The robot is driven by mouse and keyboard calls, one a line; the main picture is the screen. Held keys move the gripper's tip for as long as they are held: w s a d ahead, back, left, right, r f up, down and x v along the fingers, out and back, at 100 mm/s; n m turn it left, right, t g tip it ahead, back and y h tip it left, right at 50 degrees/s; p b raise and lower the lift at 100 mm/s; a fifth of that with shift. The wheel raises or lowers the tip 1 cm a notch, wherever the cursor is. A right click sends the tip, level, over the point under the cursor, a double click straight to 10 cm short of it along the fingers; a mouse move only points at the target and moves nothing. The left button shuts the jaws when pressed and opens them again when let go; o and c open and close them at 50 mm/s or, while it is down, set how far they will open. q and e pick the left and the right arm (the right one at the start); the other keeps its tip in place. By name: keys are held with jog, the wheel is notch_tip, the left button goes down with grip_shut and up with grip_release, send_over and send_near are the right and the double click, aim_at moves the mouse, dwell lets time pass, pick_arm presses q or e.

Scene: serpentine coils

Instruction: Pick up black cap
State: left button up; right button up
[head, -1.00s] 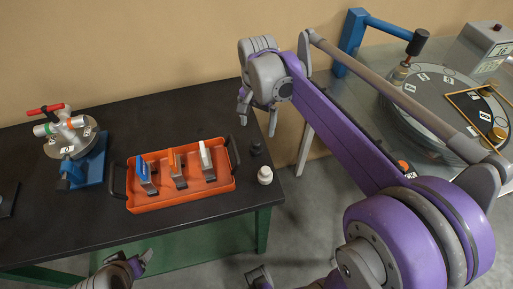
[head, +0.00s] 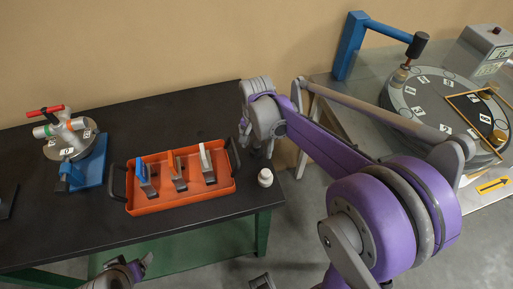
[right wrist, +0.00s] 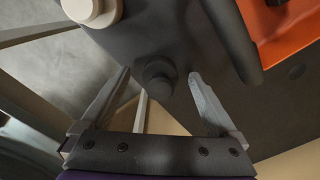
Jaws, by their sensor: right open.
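The black cap (right wrist: 158,78) is a small dark stepped knob on the black table, between and slightly beyond the fingertips in the right wrist view. In the head view my right gripper hides most or all of it. My right gripper (head: 257,142) is open above the table's right end, its fingers on either side of the cap's spot; its two fingers also show in the right wrist view (right wrist: 160,76). I see no contact with the cap. My left gripper (head: 140,265) is low at the bottom edge, in front of the table; its jaw opening is unclear.
A white cap (head: 265,178) stands close by, near the table's right edge. An orange tray (head: 150,207) with handles and several upright pieces lies just left. A blue-based valve fixture (head: 92,168) stands farther left. A round dial machine (head: 435,100) is on the right table.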

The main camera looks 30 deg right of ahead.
jog(key=c, duration=1.5)
